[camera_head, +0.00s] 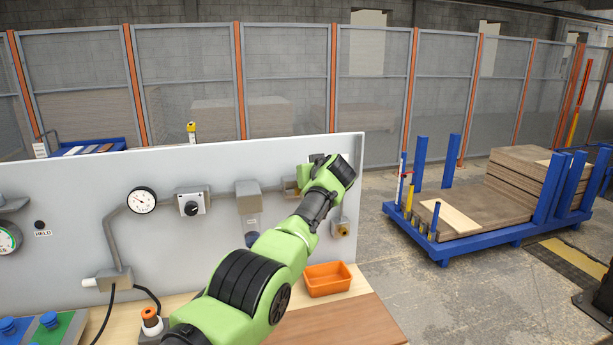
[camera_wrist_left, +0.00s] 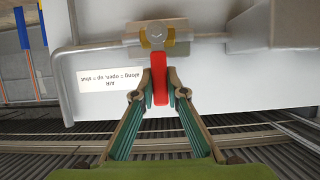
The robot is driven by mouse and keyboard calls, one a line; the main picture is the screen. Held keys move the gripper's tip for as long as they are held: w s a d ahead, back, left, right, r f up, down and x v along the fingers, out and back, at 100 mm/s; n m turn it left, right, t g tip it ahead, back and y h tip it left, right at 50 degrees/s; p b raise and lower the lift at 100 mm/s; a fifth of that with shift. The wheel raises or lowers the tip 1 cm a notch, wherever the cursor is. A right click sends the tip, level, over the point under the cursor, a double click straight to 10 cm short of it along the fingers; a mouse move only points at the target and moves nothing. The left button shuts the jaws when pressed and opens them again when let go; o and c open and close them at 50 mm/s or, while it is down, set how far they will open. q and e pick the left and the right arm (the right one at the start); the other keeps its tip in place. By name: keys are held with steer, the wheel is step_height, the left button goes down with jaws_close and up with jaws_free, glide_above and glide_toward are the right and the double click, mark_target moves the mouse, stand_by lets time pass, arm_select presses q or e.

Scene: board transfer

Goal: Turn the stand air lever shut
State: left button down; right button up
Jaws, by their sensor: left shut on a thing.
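The red air lever (camera_wrist_left: 160,92) shows in the left wrist view below a grey and brass valve body (camera_wrist_left: 157,38). It points across the line of the grey pipe (camera_wrist_left: 95,53). My left gripper (camera_wrist_left: 160,80) is shut on the lever, one finger on each side. In the head view my green left arm reaches up to the right end of the grey panel (camera_head: 80,200). There the wrist and gripper hide the lever and most of the valve. A white label (camera_wrist_left: 110,80) sits beside the lever. My right gripper is not in view.
On the panel are a gauge (camera_head: 142,200), a box with a black knob (camera_head: 192,203) and a brass fitting (camera_head: 342,229) below my wrist. An orange bin (camera_head: 327,279) sits on the bench. A blue board cart (camera_head: 480,238) stands beyond on the right.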

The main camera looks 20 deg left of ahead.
arm_select(q)
steer(key=shift+r, duration=0.25)
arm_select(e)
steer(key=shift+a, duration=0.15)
arm_select(q)
steer(key=c, duration=2.1)
jaws_free()
steer(key=shift+c, duration=0.2)
steer(key=shift+o, duration=0.8)
steer(key=shift+w+a+f, duration=0.1)
steer(key=shift+w+f, duration=0.1)
steer(key=shift+f, duration=0.05)
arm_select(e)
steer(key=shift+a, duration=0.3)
arm_select(q)
steer(key=v, duration=1.2)
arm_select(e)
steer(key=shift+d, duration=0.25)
